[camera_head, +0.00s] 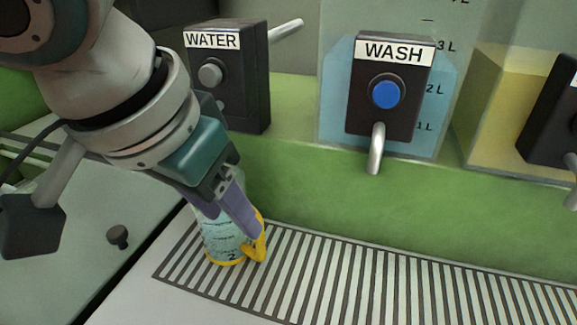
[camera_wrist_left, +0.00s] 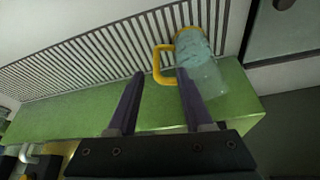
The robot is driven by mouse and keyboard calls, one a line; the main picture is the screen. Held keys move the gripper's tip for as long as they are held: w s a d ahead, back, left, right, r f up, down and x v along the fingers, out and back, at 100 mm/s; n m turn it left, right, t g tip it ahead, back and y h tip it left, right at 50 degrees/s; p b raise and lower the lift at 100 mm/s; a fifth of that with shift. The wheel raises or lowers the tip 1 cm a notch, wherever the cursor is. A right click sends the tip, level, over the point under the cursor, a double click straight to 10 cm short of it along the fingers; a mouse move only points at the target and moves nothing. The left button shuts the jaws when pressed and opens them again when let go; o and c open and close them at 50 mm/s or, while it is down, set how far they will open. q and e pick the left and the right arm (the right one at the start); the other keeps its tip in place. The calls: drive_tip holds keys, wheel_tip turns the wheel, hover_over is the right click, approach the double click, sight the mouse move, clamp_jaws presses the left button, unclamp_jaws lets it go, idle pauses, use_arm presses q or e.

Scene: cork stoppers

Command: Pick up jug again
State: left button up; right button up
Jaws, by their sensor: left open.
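The jug (camera_head: 222,238) is a clear, pale blue-tinted vessel with dark markings and a yellow handle and base rim. It stands on the striped grate at the left end, partly hidden behind my left gripper (camera_head: 248,226). In the left wrist view the jug (camera_wrist_left: 203,70) is at upper right, with its yellow handle on its left side. My left gripper (camera_wrist_left: 160,75) is open, its two purple fingers apart. The handle appears between the fingertips in that view; I cannot tell whether a finger touches it. My right gripper is not in view.
The WATER dispenser (camera_head: 228,80) stands behind the jug, with a lever at its side. The WASH dispenser (camera_head: 390,85) has a blue button and a spout. Another dispenser (camera_head: 555,110) is at the right edge. The grate (camera_head: 400,280) is clear right of the jug.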

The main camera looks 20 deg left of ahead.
use_arm(q)
drive_tip(key=x, duration=0.2)
drive_tip(key=b+x, duration=0.1)
drive_tip(key=x, duration=0.4)
drive_tip(key=shift+w+d, duration=0.3)
drive_tip(key=shift+d, duration=0.1)
clamp_jaws()
idle(1.0)
